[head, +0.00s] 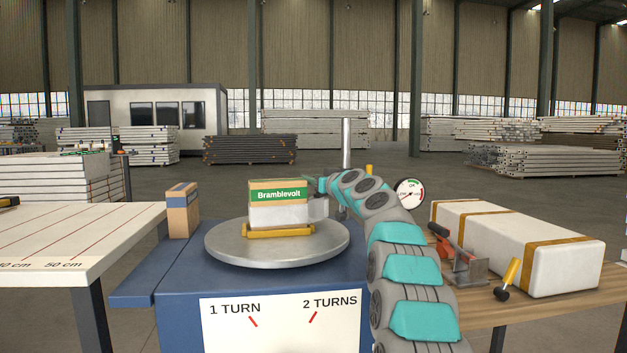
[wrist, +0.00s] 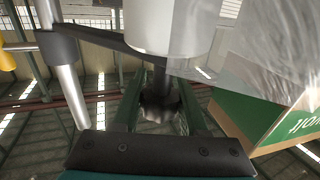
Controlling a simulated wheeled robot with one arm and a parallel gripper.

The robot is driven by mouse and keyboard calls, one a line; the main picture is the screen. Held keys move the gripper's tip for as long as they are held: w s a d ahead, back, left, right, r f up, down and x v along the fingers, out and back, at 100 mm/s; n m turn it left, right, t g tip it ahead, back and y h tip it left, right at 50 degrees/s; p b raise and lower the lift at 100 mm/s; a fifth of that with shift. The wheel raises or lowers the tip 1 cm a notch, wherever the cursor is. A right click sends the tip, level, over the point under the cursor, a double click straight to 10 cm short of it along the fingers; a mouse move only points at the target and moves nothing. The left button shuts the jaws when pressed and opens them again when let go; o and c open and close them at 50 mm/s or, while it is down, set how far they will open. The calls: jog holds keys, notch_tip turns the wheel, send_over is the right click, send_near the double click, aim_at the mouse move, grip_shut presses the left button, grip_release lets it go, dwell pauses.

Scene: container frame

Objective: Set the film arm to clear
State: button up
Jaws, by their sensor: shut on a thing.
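The film arm (wrist: 115,43) is a dark bar running from a collar on a metal post (wrist: 68,85) to a white film roll (wrist: 158,25) in the wrist view. My gripper (wrist: 160,108) is shut on a dark handle (wrist: 160,78) below the roll. Clear film (wrist: 250,50) lies between the roll and the green-labelled box (wrist: 262,118). In the head view the Bramblevolt box (head: 278,192) sits on a round turntable (head: 225,247), its lower part looking white. My arm hides most of the film arm there; the post (head: 346,142) rises behind.
A panel (head: 280,325) marked 1 TURN and 2 TURNS is on the blue base's front. A small carton (head: 183,212) stands left of the turntable. A dial gauge (head: 409,194), a red-handled tool (head: 460,262) and a long strapped white package (head: 560,262) are at right.

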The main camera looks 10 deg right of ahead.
grip_shut()
dwell(0.8)
